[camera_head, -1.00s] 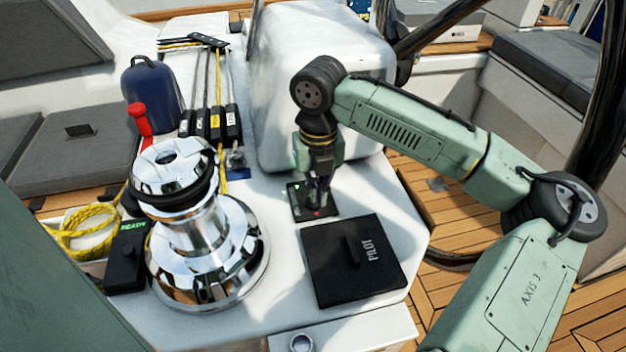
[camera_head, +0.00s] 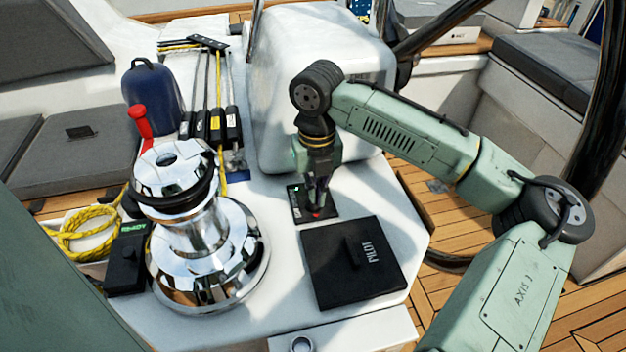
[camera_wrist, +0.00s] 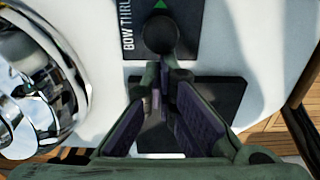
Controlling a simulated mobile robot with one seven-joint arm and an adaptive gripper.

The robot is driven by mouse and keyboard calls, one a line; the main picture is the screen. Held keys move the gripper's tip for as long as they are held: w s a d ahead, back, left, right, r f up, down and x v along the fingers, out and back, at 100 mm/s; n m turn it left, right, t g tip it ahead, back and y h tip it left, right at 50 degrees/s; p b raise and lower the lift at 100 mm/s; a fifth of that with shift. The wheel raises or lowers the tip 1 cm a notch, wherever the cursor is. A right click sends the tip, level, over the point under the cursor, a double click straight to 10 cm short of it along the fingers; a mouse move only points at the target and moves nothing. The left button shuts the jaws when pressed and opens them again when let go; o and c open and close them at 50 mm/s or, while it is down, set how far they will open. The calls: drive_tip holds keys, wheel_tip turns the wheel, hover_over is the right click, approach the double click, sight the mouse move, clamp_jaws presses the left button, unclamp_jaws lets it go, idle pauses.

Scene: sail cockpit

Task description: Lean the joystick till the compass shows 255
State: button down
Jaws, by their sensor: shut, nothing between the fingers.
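The joystick shows as a black ball knob (camera_wrist: 160,33) in the wrist view. It stands on a dark panel (camera_wrist: 128,30) lettered BOW THRU, the rest hidden, with a green arrow. In the head view the same small black panel (camera_head: 298,207) lies on the white console with a red mark near its front. My gripper (camera_head: 318,206) points down over it and hides most of the stick. In the wrist view my gripper (camera_wrist: 163,76) is shut and empty, its tips close to the knob; whether they touch it I cannot tell. I can make out no compass reading.
A chrome winch (camera_head: 205,245) stands left of the panel, and a black PILOT cover (camera_head: 385,282) lies in front. A white housing (camera_head: 285,110) rises behind my gripper. Bare console lies between winch and panel.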

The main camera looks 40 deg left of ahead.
drive_tip(key=shift+w+a, duration=0.35)
drive_tip(key=shift+a, duration=0.1)
idle(1.9)
idle(1.2)
drive_tip(key=shift+s+d+p, duration=0.55)
drive_tip(key=shift+s+d, duration=0.8)
drive_tip(key=shift+d, duration=0.2)
wheel_tip(320, 180, up, 7)
drive_tip(key=p, duration=0.6)
